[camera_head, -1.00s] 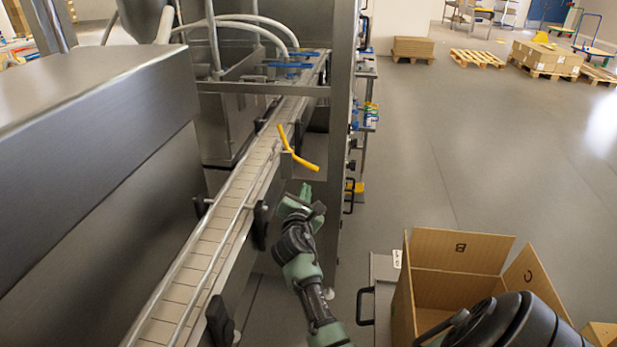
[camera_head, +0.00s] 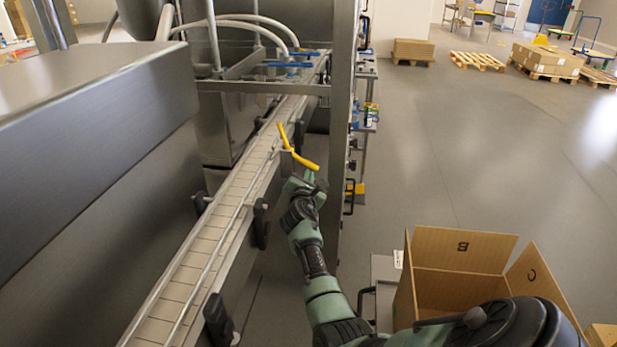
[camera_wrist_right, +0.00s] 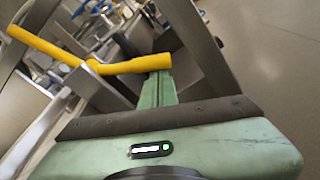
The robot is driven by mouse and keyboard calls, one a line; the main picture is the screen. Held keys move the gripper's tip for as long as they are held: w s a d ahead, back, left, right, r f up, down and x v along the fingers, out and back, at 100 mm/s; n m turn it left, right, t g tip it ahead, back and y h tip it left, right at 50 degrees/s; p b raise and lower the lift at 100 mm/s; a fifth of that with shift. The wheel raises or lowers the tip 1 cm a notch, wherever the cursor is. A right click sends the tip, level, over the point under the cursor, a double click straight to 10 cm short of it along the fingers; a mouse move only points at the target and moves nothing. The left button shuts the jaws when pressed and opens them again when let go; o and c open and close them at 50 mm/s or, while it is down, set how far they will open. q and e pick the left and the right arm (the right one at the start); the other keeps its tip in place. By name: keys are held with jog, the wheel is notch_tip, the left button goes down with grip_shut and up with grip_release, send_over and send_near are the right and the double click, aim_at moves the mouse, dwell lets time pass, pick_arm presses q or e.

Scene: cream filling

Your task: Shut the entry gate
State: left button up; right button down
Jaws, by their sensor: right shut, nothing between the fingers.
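The gate shows as a yellow bent bar (camera_head: 297,150) over the right edge of the conveyor. My right gripper (camera_head: 308,178) is shut and empty, just below the bar's near right end. In the right wrist view, the yellow bar (camera_wrist_right: 45,45) runs from upper left to the middle. The shut fingers of my right gripper (camera_wrist_right: 158,88) point at its right arm, and their tips meet it in the picture. I cannot tell whether they touch. My left gripper is out of view.
The tiled conveyor (camera_head: 205,240) runs away from me, with a metal machine frame (camera_head: 343,120) close right of the bar. A large steel housing (camera_head: 90,130) fills the left. An open cardboard box (camera_head: 460,250) stands at lower right.

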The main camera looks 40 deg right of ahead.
dwell(0.3)
notch_tip(320, 180, up, 10)
jog(key=s+d+n+g+h+p, duration=0.1)
jog(key=n+g+p, duration=0.1)
jog(key=n+p, duration=1)
jog(key=shift+r+n+h+p, duration=0.2)
jog(key=shift+n+h+p, duration=0.15)
jog(key=shift+p, duration=4.05)
jog(key=shift+r, duration=0.1)
